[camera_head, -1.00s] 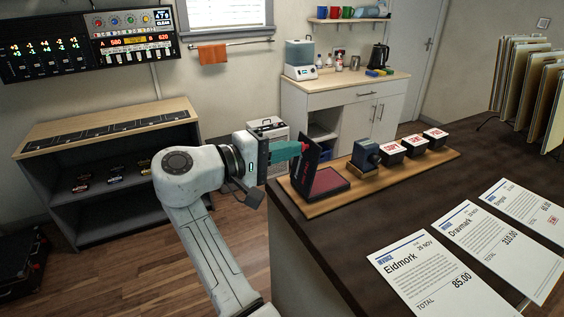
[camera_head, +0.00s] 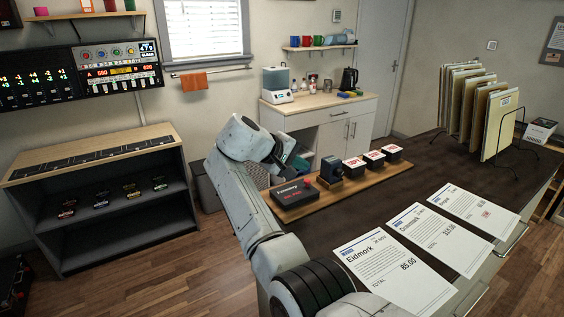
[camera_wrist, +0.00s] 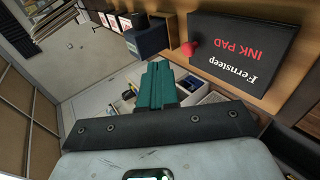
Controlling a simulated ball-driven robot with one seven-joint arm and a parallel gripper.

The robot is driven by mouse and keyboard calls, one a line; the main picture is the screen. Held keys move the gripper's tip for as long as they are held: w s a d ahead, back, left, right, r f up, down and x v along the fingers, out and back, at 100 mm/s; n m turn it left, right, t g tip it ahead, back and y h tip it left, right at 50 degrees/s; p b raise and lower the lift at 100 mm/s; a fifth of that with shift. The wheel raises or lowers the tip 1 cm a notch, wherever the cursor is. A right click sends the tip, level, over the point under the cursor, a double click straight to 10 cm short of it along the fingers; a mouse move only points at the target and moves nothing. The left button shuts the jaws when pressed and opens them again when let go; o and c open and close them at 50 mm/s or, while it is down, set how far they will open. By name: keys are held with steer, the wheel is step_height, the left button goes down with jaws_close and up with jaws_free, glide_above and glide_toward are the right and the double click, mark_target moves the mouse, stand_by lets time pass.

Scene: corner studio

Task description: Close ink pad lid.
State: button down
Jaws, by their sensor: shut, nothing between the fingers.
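The ink pad (camera_head: 294,192) sits at the near left end of the wooden stamp board (camera_head: 361,188), its black lid lying flat and shut over it. In the wrist view the lid (camera_wrist: 242,47) shows white "Fernsteep" and red "INK PAD" lettering, with a red knob (camera_wrist: 189,48) at its edge. My gripper (camera_wrist: 157,68) has its teal fingers together and empty, beside the ink pad and apart from it. In the head view my gripper (camera_head: 299,164) is partly hidden behind my arm, just beyond the pad.
A dark blue stamp device (camera_head: 331,170) and black stamp blocks (camera_head: 373,158) stand on the board right of the pad. Invoices (camera_head: 384,258) lie on the dark desk (camera_head: 428,163). A folder rack (camera_head: 483,113) stands at the desk's far right.

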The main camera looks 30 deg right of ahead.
mark_target(308, 181)
steer(key=x, duration=0.2)
steer(key=shift+s+d+f, duration=0.1)
steer(key=shift+d+f, duration=0.1)
steer(key=shift+f, duration=0.15)
steer(key=shift+d+f+b, duration=0.3)
steer(key=shift+d+f, duration=0.25)
steer(key=shift+f, duration=0.35)
steer(key=shift+f, duration=0.1)
